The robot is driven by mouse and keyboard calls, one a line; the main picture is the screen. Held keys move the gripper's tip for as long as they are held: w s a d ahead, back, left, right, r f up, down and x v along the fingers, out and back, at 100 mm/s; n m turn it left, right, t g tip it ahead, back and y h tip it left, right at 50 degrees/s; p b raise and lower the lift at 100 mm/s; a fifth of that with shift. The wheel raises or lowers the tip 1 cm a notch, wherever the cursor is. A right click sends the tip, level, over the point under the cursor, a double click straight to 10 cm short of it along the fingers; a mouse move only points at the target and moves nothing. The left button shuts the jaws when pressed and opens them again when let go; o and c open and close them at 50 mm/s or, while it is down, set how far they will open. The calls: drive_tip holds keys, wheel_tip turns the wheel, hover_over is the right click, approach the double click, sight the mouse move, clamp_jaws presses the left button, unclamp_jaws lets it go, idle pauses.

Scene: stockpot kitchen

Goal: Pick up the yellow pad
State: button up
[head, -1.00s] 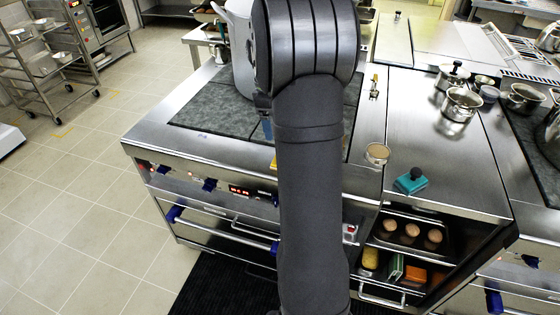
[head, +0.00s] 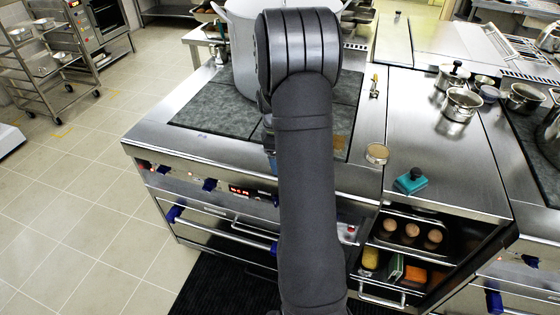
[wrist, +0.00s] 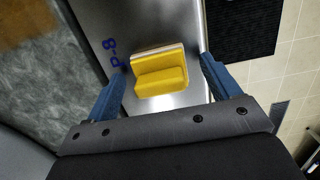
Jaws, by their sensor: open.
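The yellow pad (wrist: 162,80), with a pale layer along its upper edge, lies on a bright steel strip (wrist: 165,22) in the wrist view. My gripper (wrist: 166,65) is open, with one blue finger on each side of the pad and a visible gap to both. I cannot tell the height of the fingertips above the steel. In the head view the pad is hidden behind my arm; a bit of a blue finger (head: 270,152) shows beside it at the stove's front edge.
A large stockpot (head: 242,55) stands on the dark hob plate (head: 215,110) behind my arm. A shelf (head: 400,232) below holds several items.

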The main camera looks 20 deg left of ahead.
drive_tip(key=c, duration=1.2)
drive_tip(key=shift+o, duration=0.2)
drive_tip(key=shift+r, duration=0.1)
drive_tip(key=shift+r, duration=0.6)
wheel_tip(320, 180, up, 3)
drive_tip(key=shift+f, duration=0.1)
drive_tip(key=s+d+r, duration=0.1)
drive_tip(key=d+r, duration=0.5)
drive_tip(key=d, duration=0.5)
drive_tip(key=shift+s+d+r, duration=0.3)
drive_tip(key=shift+r, duration=0.1)
drive_tip(key=o, duration=0.5)
drive_tip(key=c, duration=0.3)
